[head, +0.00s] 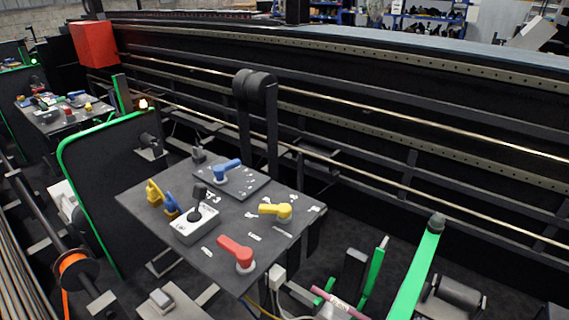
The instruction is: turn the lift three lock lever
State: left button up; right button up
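A dark control panel (222,256) stands in the middle of the head view. It carries a red lever (236,251) near its front edge, a yellow lever (273,210) at the right and a blue lever (226,168) on a raised plate at the back. A grey box with a black joystick (196,215) sits between them. A yellow piece (154,192) and a blue piece (171,205) stand at the left edge. The labels are too small to read, so I cannot tell which lever is the lift three lock. Neither gripper is in view.
A green-edged black panel (100,190) stands left of the control panel. A green bar (415,272) rises at the right front. Long dark rails (400,120) run behind. A second panel with coloured levers (62,112) is at the far left, near a red box (93,43).

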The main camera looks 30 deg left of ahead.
aim_at(244, 255)
jog(key=u, duration=1.25)
